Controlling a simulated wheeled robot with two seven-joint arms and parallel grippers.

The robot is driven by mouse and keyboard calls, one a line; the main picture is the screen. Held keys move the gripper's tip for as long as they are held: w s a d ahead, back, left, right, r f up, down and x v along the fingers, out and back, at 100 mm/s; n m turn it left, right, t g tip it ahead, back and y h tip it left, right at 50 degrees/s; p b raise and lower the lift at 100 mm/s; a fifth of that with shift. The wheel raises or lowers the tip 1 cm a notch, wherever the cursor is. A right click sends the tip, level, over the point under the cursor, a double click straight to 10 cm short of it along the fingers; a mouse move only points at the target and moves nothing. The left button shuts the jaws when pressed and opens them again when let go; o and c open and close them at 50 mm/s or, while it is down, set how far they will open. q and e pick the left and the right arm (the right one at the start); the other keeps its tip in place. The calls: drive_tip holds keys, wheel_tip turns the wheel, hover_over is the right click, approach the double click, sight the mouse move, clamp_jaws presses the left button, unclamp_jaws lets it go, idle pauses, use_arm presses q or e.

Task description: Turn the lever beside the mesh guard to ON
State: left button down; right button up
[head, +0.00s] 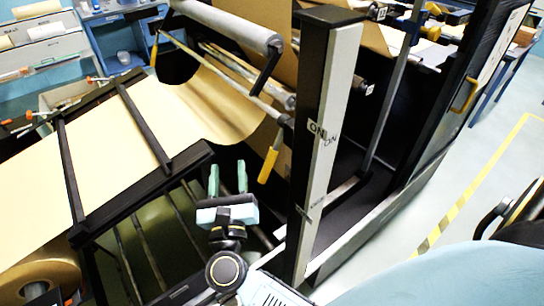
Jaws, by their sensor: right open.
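A lever with a yellow grip (268,165) hangs downward and slightly left from a dark pivot beside the black-and-white post (330,90). An "ON" label (317,129) is on the post, right of and above the grip. A smaller label (311,205) sits lower on the post, too small to read. My right gripper (228,168) has mint-green fingers pointing up and spread apart, with nothing between them. It is left of and a little below the yellow grip, apart from it in the picture. I cannot clearly make out the mesh guard. My left gripper is not in view.
Kraft paper (105,135) runs over a black frame (142,125) at left, under a grey roller (225,22). Another yellow grip (154,50) is at upper left. Dark bars lie below my gripper. Open floor (430,190) with a yellow-striped line is at right.

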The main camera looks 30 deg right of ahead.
sight(268, 165)
drive_tip(key=s+d+f+m+g+h, duration=0.3)
drive_tip(key=f+m+g+h, duration=0.25)
drive_tip(key=m+g, duration=0.35)
drive_tip(key=shift+m+t+y, duration=0.35)
drive_tip(key=shift+m+t, duration=0.15)
drive_tip(key=shift+m, duration=0.2)
drive_tip(key=p+x, duration=0.3)
drive_tip(key=x, duration=0.9)
drive_tip(key=shift+d+f+p, duration=0.15)
drive_tip(key=shift+p, duration=0.2)
drive_tip(key=shift+w+d, duration=0.25)
drive_tip(key=shift+d, duration=0.2)
drive_tip(key=shift+f, duration=0.1)
clamp_jaws()
